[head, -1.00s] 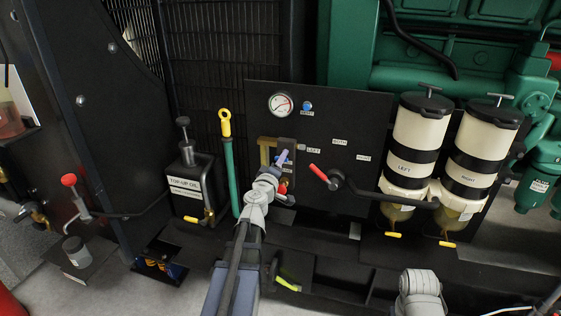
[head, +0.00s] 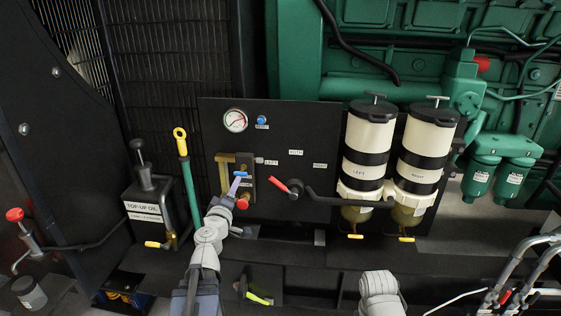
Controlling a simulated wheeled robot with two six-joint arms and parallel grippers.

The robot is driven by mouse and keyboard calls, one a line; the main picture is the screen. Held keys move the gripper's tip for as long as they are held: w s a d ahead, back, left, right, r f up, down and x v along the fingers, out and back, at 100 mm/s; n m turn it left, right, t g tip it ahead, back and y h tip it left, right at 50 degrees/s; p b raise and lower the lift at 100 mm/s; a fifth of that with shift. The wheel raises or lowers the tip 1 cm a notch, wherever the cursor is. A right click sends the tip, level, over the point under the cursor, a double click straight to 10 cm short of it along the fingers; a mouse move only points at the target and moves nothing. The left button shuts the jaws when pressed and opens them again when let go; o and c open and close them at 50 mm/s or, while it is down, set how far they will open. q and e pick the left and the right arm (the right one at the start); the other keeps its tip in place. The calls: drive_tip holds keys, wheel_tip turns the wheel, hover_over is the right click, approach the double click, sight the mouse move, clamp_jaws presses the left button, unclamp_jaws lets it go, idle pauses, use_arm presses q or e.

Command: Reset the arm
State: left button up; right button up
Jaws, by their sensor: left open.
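My left gripper (head: 239,187) is open at the end of the grey left arm, which reaches up from the bottom of the head view. It is in front of the black panel (head: 275,130), close to a brass fitting (head: 226,160) and a red knob (head: 243,203). I cannot tell whether it touches them. Nothing is clearly held in it. A grey joint of my right arm (head: 380,293) shows at the bottom; the right gripper does not show.
The panel carries a gauge (head: 235,120), a blue reset button (head: 261,120) and a red-tipped selector lever (head: 280,186). Two filter canisters (head: 369,135) (head: 426,140) stand to the right. A top-up oil can (head: 146,205) and a yellow-ringed dipstick (head: 180,135) are left.

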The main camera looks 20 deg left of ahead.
use_arm(q)
drive_tip(key=d+m+g+h+p, duration=0.6)
drive_tip(key=d+m+h+p, duration=0.5)
drive_tip(key=d, duration=1.7)
drive_tip(key=s+d+f+m+g+y+p, duration=0.1)
drive_tip(key=s+d+f+m+g+p, duration=0.1)
drive_tip(key=s+d+m+g+p, duration=0.45)
drive_tip(key=s+m+g+y+p, duration=0.1)
drive_tip(key=s+g+y+p, duration=0.2)
drive_tip(key=s, duration=1.1)
drive_tip(key=g+y, duration=0.2)
drive_tip(key=y, duration=0.2)
drive_tip(key=shift+s+a+r, duration=0.2)
drive_tip(key=shift+s+r, duration=0.1)
drive_tip(key=shift+m, duration=0.25)
drive_tip(key=shift+c, duration=0.4)
